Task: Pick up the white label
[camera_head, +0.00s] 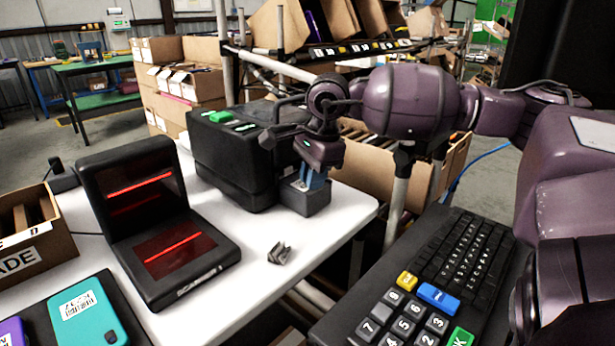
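My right arm reaches in from the right. Its gripper (300,158) is at the front right of a black box-shaped device (232,152) with green buttons on top, probably a label printer. The fingers are dark and small against the device, and I cannot tell their gap or whether they touch it. I cannot make out a loose white label; the gripper may hide it. A white printed sticker (80,303) with a barcode is on a teal case at the lower left. My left gripper is not in view.
A black scanner (160,225) with red lines stands on the white table (235,295). A small grey piece (280,253) lies right of it. A small dark block (304,197) stands below my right gripper. A large keypad (425,285) is at front right. An open carton (35,240) is at left.

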